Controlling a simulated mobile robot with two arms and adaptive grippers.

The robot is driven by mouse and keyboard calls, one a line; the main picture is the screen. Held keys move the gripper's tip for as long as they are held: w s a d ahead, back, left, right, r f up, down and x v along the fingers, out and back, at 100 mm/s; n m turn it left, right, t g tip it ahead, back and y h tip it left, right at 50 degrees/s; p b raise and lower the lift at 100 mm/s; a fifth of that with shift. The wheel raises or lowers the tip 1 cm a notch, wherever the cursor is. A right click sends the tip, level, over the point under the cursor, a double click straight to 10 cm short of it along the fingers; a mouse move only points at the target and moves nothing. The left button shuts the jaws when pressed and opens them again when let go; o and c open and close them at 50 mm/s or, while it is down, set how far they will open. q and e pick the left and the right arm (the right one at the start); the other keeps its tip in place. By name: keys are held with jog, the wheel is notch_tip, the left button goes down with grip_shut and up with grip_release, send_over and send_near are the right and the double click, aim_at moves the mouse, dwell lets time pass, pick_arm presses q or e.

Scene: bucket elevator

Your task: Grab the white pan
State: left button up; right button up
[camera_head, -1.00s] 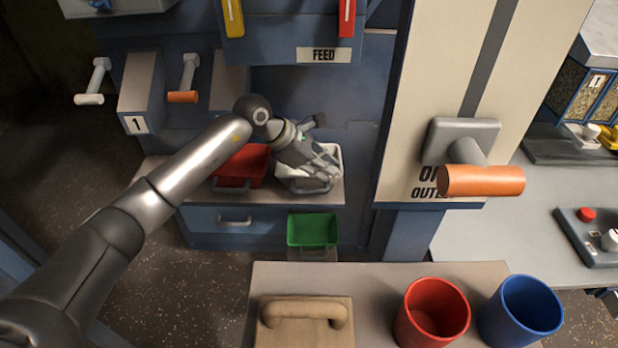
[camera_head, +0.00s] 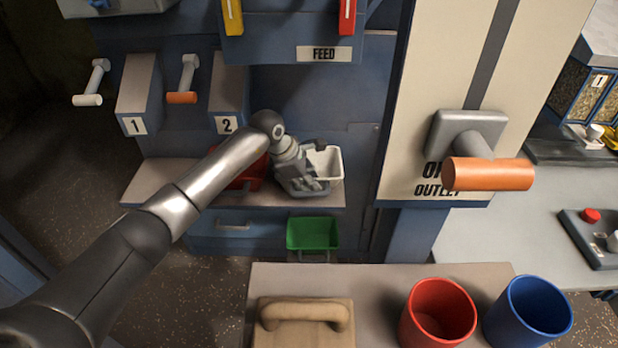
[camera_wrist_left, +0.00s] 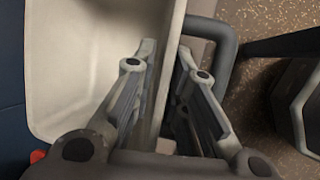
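The white pan (camera_head: 331,165) sits on the shelf under the feed, right of the red pan. It also shows in the left wrist view (camera_wrist_left: 80,55), with a dark grey loop handle (camera_wrist_left: 228,50) on its front wall. My left gripper (camera_head: 313,188) is at the pan's front and hides part of it. In the wrist view its fingers (camera_wrist_left: 166,52) are apart and straddle the front wall, one inside the pan and one outside by the handle. A gap shows beside the wall, so it looks open. My right gripper is not in view.
The red pan (camera_head: 240,180) is partly behind my left arm. A green pan (camera_head: 313,233) is lower, in front of the shelf. A near table (camera_head: 375,290) bears a tan block with a handle (camera_head: 305,325), a red bucket (camera_head: 437,315) and a blue bucket (camera_head: 527,312). An orange-handled lever (camera_head: 488,174) juts out at right.

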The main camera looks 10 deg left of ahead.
pick_arm(q)
jog(key=shift+w+d+f, duration=0.25)
jog(key=shift+w+f, duration=0.05)
jog(key=shift+f, duration=0.3)
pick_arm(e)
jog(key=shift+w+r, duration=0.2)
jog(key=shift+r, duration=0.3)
pick_arm(q)
jog(key=shift+c, duration=0.5)
grip_shut()
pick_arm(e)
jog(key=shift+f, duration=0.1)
pick_arm(q)
jog(key=shift+r, duration=0.2)
